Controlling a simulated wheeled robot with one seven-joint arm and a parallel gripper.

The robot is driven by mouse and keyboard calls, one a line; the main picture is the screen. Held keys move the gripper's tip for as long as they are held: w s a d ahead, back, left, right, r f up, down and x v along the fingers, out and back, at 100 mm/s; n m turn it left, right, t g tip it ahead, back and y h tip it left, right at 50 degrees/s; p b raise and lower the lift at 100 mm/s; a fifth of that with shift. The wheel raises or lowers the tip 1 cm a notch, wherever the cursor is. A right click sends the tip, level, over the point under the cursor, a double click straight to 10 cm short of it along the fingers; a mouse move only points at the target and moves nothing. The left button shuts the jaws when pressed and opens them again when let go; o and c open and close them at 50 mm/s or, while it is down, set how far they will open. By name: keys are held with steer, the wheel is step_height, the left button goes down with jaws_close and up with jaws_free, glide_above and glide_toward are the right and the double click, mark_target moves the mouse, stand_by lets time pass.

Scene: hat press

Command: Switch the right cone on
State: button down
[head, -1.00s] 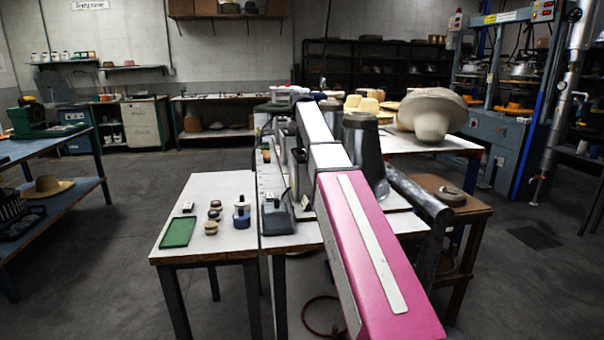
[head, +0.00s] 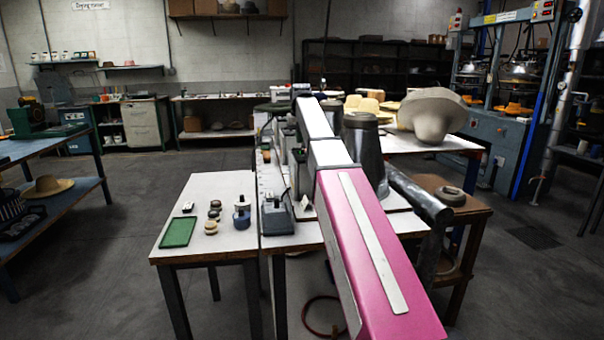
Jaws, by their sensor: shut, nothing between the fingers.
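A grey metal cone (head: 366,152) stands on the work table just right of my arm, its left side hidden by the arm. A second, darker cone top (head: 331,112) shows farther back, mostly hidden by my arm. A blue-grey box (head: 277,217) with an upright part on top sits at the table's near left edge. More grey equipment (head: 298,165) stands behind it, beside my arm. I cannot tell which part is the cone's switch. My pink and white arm reaches forward over the table. My gripper cannot be made out at its far end.
A white side table (head: 215,186) at left holds a green tray (head: 178,232) and small round items. A large pale hat form (head: 430,112) stands on the table behind. A wooden stand (head: 452,202) is at right, near a grey horizontal cylinder (head: 418,200). The floor at left is open.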

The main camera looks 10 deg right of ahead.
steer(key=shift+r, duration=2.35)
steer(key=shift+s, duration=0.1)
